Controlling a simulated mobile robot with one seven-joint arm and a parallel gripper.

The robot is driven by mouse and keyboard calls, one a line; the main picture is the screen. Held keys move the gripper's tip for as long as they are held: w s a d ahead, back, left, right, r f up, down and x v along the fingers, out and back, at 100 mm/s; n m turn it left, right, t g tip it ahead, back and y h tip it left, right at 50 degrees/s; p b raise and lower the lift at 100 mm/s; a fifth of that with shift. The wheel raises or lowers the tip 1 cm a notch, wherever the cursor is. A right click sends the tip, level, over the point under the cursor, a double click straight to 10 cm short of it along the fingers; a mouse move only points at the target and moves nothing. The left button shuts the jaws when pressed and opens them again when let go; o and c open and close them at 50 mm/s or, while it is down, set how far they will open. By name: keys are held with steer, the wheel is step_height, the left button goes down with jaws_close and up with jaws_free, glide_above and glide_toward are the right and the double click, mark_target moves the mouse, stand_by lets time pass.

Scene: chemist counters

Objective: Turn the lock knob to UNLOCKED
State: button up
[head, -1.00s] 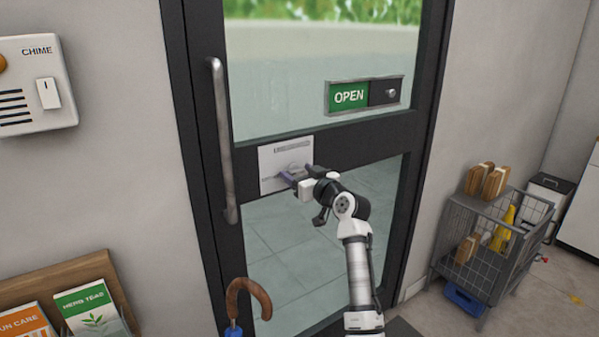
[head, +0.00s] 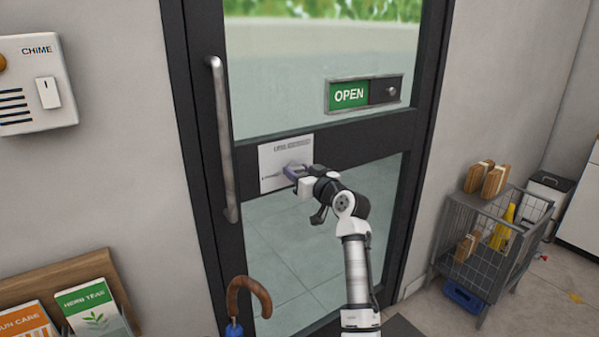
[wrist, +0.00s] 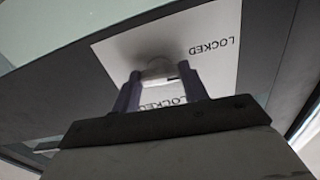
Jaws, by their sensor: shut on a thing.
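The lock plate (head: 270,160) is a pale square on the door's dark middle rail. Its knob is a grey round piece, mostly hidden behind my gripper in the head view; part of it shows in the wrist view (wrist: 157,68). My gripper (head: 291,170) is at the plate, with its purple fingers (wrist: 160,85) shut on the knob, one on each side. In the wrist view one LOCKED label (wrist: 212,47) is clear of the fingers. Another label ending in LOCKED (wrist: 165,103) shows between them, partly covered. I cannot tell which label the knob points to.
A vertical door handle (head: 222,140) stands left of the plate. A green OPEN sign (head: 349,95) hangs above right. An umbrella's brown hooked handle (head: 262,290) rises below. A wire cart (head: 485,250) stands right of the door. A chime box (head: 35,85) is on the left wall.

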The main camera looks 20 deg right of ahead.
steer(key=m+p, duration=0.1)
steer(key=m, duration=0.3)
steer(key=shift+a+r+p, duration=0.1)
steer(key=shift+p, duration=0.25)
steer(key=m+p, duration=0.2)
steer(key=m, duration=0.2)
steer(key=shift+m+p, duration=0.3)
steer(key=shift+p, duration=0.05)
steer(key=m+p, duration=0.3)
steer(key=m, duration=0.1)
steer(key=shift+r, duration=0.1)
steer(key=shift+m+p, duration=1.35)
steer(key=shift+m, duration=0.75)
steer(key=o, duration=1)
steer(key=shift+f, duration=0.2)
steer(key=shift+s, duration=0.1)
steer(key=shift+b+v, duration=1.9)
steer(key=shift+v, duration=4.95)
